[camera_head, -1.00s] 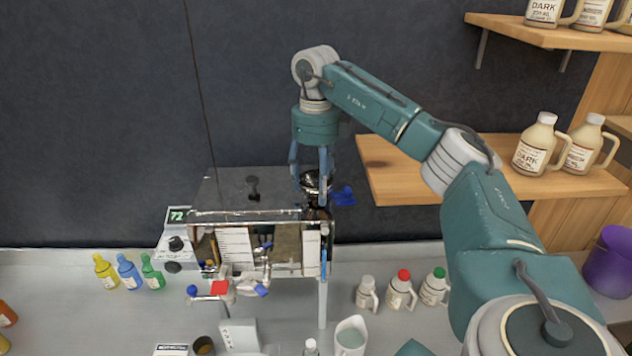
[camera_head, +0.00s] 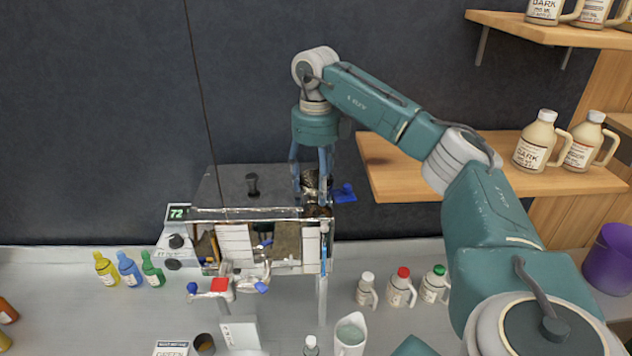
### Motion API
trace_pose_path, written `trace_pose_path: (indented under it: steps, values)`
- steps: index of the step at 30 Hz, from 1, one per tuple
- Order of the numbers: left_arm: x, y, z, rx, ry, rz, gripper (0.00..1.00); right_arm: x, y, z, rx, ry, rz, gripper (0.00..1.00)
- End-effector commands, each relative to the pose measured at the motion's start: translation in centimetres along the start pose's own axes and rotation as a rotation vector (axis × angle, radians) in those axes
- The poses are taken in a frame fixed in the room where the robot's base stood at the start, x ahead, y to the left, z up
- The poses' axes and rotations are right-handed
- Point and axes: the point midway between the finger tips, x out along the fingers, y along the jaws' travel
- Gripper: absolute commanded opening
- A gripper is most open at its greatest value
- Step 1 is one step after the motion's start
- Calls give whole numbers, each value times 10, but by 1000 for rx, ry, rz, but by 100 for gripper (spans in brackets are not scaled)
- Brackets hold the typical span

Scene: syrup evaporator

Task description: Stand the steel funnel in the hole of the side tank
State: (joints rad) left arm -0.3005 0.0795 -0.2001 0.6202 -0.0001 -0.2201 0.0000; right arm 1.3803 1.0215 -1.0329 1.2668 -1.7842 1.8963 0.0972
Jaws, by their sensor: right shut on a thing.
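My right gripper (camera_head: 311,188) points straight down at the right end of the evaporator (camera_head: 260,214). It is shut on the steel funnel (camera_head: 310,179), a small dark, shiny shape between its two blue-grey fingers. The fingers hide much of the funnel, and its spout cannot be made out. A dark round shape (camera_head: 318,211) shows just below the fingertips on the evaporator's right-end top, where the side tank appears to be. I cannot tell whether it is the hole, or whether the funnel touches it. My left gripper is not in view.
A blue-handled part (camera_head: 344,193) sits close right of the fingers. A black knob (camera_head: 252,185) stands on the evaporator's lid. A wooden shelf (camera_head: 400,178) with jugs is at the right.

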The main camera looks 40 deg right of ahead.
Motion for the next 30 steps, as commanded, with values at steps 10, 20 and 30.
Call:
trace_pose_path:
  steps: [10,20,30]
  values:
    - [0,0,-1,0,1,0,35,0,0,0,0,-1,0,80]
    - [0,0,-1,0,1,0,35,0,0,0,0,0,0,100]
    - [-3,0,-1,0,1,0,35,-3,0,0,0,-1,0,100]
